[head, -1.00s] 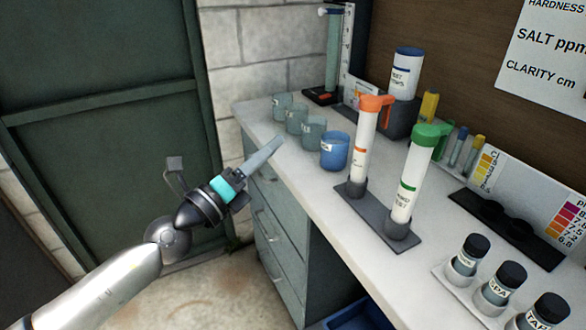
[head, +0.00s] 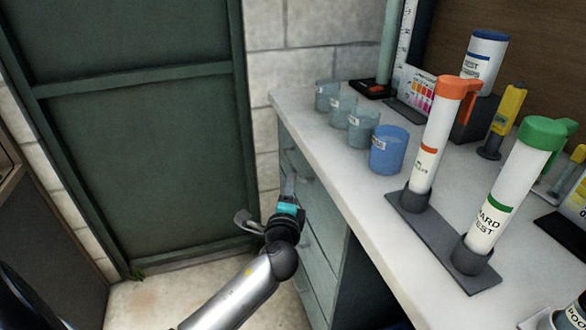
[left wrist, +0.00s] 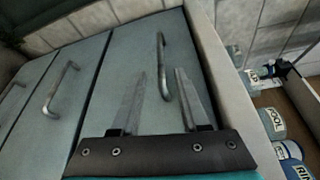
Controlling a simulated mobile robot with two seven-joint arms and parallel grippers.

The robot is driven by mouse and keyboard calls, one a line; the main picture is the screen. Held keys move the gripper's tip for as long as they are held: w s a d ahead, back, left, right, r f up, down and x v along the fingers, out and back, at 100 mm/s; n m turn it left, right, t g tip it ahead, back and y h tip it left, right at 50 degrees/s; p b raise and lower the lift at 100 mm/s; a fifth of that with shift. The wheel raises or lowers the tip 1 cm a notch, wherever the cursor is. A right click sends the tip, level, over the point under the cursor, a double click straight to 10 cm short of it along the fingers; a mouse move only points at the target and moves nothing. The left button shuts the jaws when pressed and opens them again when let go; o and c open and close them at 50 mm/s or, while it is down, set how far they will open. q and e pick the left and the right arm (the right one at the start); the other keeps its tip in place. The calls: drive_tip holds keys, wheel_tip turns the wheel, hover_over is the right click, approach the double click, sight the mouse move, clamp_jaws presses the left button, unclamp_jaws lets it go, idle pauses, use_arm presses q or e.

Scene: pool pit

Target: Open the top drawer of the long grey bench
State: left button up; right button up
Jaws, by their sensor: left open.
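The long grey bench (head: 345,163) has a pale worktop with a stack of grey-blue drawers below its far end. The top drawer (left wrist: 120,85) is shut and lies right under the worktop edge. Its metal bar handle (left wrist: 161,62) shows in the left wrist view, between the two fingers in the picture. My left gripper (head: 289,180) is in front of the upper drawers; in the left wrist view (left wrist: 163,85) its fingers are open, pointing at the drawer face. I cannot tell whether they touch the handle. My right gripper is not in view.
A lower drawer handle (left wrist: 60,88) is to the left in the wrist view. Several beakers, including a blue one (head: 388,150), and test tubes on a dark stand (head: 415,218) stand on the worktop. A green metal door (head: 150,150) is at left. The floor between is clear.

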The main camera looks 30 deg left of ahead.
sight(292, 164)
use_arm(q)
drive_tip(key=shift+b+x, duration=1.6)
drive_tip(key=shift+x, duration=3.55)
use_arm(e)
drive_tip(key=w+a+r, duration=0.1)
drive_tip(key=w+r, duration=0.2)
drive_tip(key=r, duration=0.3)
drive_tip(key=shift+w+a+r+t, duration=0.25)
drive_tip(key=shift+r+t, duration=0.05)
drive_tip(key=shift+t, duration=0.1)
use_arm(q)
clamp_jaws()
